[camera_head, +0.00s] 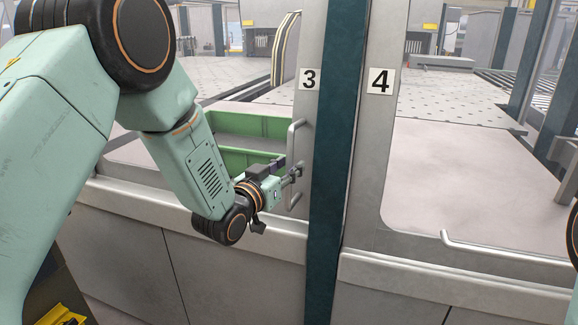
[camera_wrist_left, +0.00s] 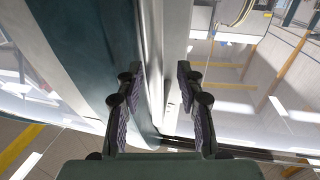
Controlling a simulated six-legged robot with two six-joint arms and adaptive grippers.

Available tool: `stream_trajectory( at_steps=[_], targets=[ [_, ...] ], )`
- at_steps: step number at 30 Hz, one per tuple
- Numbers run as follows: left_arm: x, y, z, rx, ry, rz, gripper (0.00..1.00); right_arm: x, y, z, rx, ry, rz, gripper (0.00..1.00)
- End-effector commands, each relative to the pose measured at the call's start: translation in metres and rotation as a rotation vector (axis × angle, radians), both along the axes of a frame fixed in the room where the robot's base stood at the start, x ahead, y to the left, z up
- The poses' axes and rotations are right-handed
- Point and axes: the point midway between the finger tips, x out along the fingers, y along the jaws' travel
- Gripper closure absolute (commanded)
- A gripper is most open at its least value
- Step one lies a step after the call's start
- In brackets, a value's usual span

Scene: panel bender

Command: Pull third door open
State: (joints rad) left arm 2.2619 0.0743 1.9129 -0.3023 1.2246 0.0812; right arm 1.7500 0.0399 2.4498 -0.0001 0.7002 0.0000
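The third door (camera_head: 308,105) is a grey frame around a clear pane, with a "3" label (camera_head: 309,79) near its right edge. Its edge stands close beside the dark teal post (camera_head: 340,130); I see no clear gap there. A vertical bar handle (camera_head: 293,140) is on this edge. My left gripper (camera_head: 294,173) is at the lower half of the handle. In the left wrist view its two fingers (camera_wrist_left: 160,100) are spread apart, with a pale vertical bar (camera_wrist_left: 172,60) in the gap between them. I cannot tell whether they touch it. My right gripper is out of view.
A fourth door (camera_head: 372,160) with a "4" label (camera_head: 380,81) and its own handle (camera_head: 490,247) is right of the post. Green bins (camera_head: 235,124) lie behind the third door's pane. Grey lower panels (camera_head: 215,260) run below the doors.

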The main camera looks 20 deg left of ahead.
Motion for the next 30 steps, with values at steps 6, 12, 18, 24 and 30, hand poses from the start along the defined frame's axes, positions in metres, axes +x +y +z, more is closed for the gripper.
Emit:
stream_trajectory(
  at_steps=[6, 12, 18, 24, 30],
  targets=[
    [0.0056, -0.0041, -0.0002, 0.0, 0.0, -0.002, 0.63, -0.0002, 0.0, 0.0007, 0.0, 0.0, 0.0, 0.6],
    [0.0055, -0.0039, -0.0003, 0.0, 0.0, -0.002, 0.64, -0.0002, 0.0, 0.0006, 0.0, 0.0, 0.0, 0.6],
    [0.0054, -0.0038, -0.0002, 0.0, 0.0, -0.002, 0.81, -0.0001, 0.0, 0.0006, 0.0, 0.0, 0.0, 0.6],
    [0.0053, -0.0038, 0.0, 0.0, 0.0, -0.002, 0.98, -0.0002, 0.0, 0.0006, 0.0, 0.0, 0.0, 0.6],
    [0.0053, -0.004, 0.0002, 0.0, -0.001, -0.003, 1.0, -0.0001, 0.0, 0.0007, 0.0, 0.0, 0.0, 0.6]
  ],
)
